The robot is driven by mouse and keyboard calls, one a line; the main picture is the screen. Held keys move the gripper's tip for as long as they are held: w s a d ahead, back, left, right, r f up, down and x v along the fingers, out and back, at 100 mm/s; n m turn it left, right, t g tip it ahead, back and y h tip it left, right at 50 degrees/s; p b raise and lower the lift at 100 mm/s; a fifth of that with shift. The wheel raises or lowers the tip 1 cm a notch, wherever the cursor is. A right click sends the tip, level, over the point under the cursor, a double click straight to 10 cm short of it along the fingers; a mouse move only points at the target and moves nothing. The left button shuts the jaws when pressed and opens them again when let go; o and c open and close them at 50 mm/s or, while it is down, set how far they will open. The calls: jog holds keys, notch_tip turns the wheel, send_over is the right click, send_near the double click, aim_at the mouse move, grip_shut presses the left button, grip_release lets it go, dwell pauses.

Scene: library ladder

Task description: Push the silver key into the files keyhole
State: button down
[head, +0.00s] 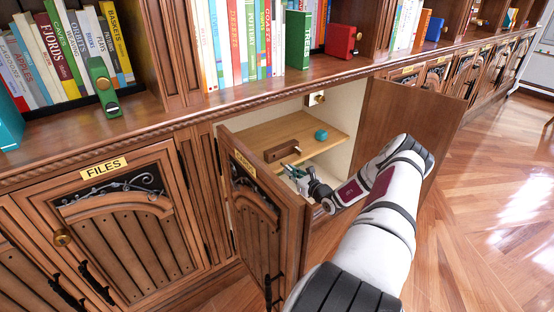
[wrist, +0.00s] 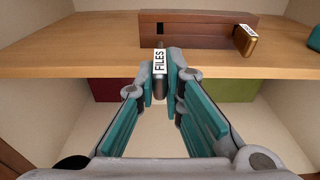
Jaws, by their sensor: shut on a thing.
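The silver key with a white FILES tag (wrist: 160,62) is between the fingertips of my gripper (wrist: 161,82) in the wrist view. My gripper is shut on it, and the pads hide part of the key. In the head view my gripper (head: 292,171) reaches into the open cupboard, at the front of its shelf; the key is too small to make out there. The closed FILES door (head: 118,205) is at the left, under a brass FILES plate (head: 104,168). A round brass fitting, apparently the files keyhole (head: 62,238), is on that door's left side.
The cupboard's left door (head: 262,215) stands open between my gripper and the FILES door; its right door (head: 408,130) is open too. On the shelf (wrist: 60,55) are a slotted wooden block (wrist: 195,30), a gold tagged piece (wrist: 247,40) and a teal object (head: 321,135).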

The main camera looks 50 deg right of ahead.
jog(key=p+v, duration=0.2)
jog(key=v, duration=0.6)
jog(key=shift+s+f+p, duration=0.2)
jog(key=shift+f+p, duration=0.15)
jog(key=shift+f, duration=0.4)
jog(key=shift+a+r, duration=0.1)
